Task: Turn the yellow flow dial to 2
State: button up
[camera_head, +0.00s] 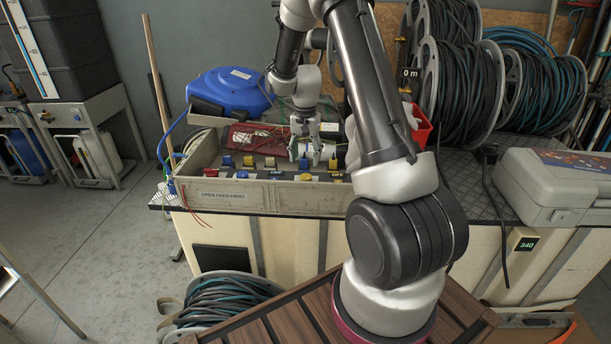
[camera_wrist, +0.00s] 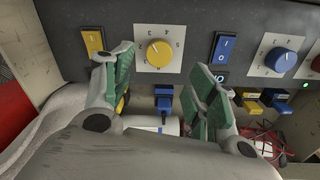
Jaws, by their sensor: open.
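The yellow flow dial (camera_wrist: 159,52) is a round knob on a white square plate with numbers around it, in the upper middle of the wrist view. The numbers appear upside down, and I cannot surely tell which one the dial points to. My gripper (camera_wrist: 163,68) is open, with one green-padded finger left of the dial and the other to its right and lower. The fingers do not appear closed on it. In the head view my gripper (camera_head: 313,152) hangs over the control box (camera_head: 222,195); I cannot clearly pick out the dial there.
Beside the dial are a yellow rocker switch (camera_wrist: 93,41), a blue rocker switch (camera_wrist: 225,48) and a blue dial (camera_wrist: 277,60). A blue hose reel (camera_head: 229,92) stands behind the box. Large black hose reels (camera_head: 465,92) fill the bench's right rear.

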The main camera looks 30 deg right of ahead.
aim_at(306, 176)
notch_tip(306, 176, down, 8)
jog(key=shift+d+f, duration=0.1)
dwell(0.4)
jog(key=c, duration=1)
jog(key=shift+c, duration=0.2)
jog(key=shift+n, duration=0.3)
jog(key=n, duration=0.4)
jog(key=shift+n, duration=2.5)
